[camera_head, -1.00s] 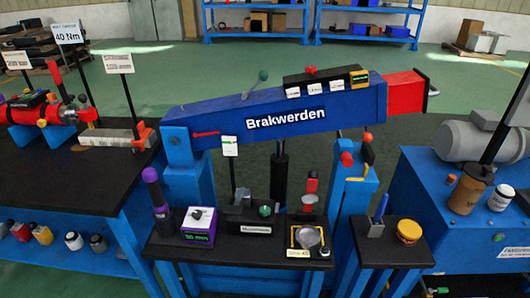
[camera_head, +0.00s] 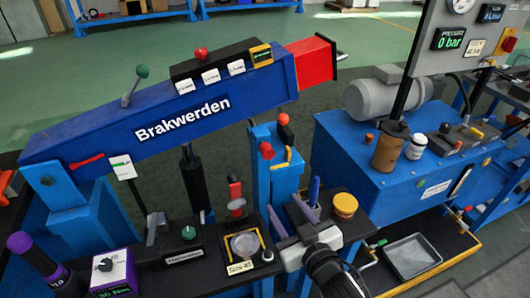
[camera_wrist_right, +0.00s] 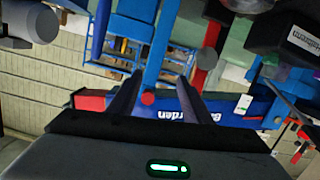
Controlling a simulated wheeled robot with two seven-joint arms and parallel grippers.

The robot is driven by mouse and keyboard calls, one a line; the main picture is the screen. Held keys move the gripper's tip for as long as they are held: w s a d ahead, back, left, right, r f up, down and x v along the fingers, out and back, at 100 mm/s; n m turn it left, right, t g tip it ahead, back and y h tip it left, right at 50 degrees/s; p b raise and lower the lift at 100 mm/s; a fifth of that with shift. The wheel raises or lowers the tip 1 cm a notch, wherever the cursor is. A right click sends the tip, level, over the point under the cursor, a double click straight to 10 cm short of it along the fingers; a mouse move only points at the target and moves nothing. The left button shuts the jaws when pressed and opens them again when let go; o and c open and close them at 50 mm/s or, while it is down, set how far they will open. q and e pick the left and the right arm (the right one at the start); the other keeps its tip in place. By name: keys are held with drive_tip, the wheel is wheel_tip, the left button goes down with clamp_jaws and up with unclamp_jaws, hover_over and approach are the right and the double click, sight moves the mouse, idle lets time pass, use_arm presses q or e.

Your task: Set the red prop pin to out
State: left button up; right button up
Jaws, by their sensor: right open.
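The blue crane boom (camera_head: 182,118) marked "Brakwerden" slopes up to the right, with a red end block. Below its right half stands a blue post (camera_head: 284,182). A round red knob, which looks like the red prop pin (camera_head: 266,150), sticks out of the post's left side, below an orange ball. My right gripper (camera_head: 288,212) is open and empty, in front of and below the knob, apart from it. In the right wrist view the red knob (camera_wrist_right: 148,98) shows between the two open fingers, beyond their tips. My left gripper is out of view.
A black shelf in front holds a round dish in a yellow frame (camera_head: 244,244), a red-topped tool (camera_head: 235,192) and a green-knobbed box (camera_head: 188,234). A pen (camera_head: 314,190) and a yellow-lidded jar (camera_head: 345,205) stand close beside my right gripper. A blue pump bench (camera_head: 350,150) is at right.

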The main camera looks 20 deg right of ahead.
drive_tip(key=t, duration=0.2)
approach(269, 155)
drive_tip(key=w, duration=1)
drive_tip(key=shift+w+a+f, duration=0.15)
drive_tip(key=shift+w+a, duration=0.05)
drive_tip(key=shift+w, duration=0.55)
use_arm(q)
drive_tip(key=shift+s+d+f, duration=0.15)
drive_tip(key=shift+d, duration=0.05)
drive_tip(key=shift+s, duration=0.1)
